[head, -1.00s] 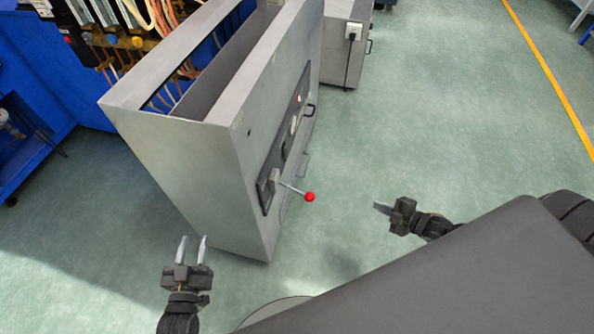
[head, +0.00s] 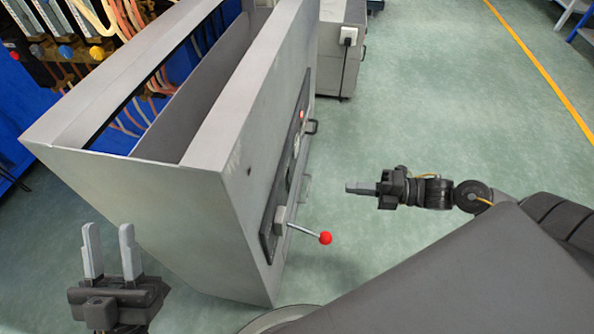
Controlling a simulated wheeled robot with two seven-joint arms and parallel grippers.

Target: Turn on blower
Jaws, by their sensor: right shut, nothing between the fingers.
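The grey metal cabinet (head: 190,215) stands at the centre left, open at the top. A dark control panel (head: 270,228) on its right face carries a lever with a red ball knob (head: 325,238) and a small lit red button (head: 302,114). I cannot tell which control belongs to the blower. My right gripper (head: 348,188) is shut and empty, to the right of the panel and above the red knob in the picture, apart from both. My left gripper (head: 107,250) is open and empty in front of the cabinet's near face.
A second grey box (head: 328,60) with a white plug and black cord (head: 346,60) stands behind the cabinet. Blue equipment with pipes and hoses (head: 75,40) is at the upper left. Green floor (head: 440,100) is clear to the right, crossed by a yellow line (head: 535,60).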

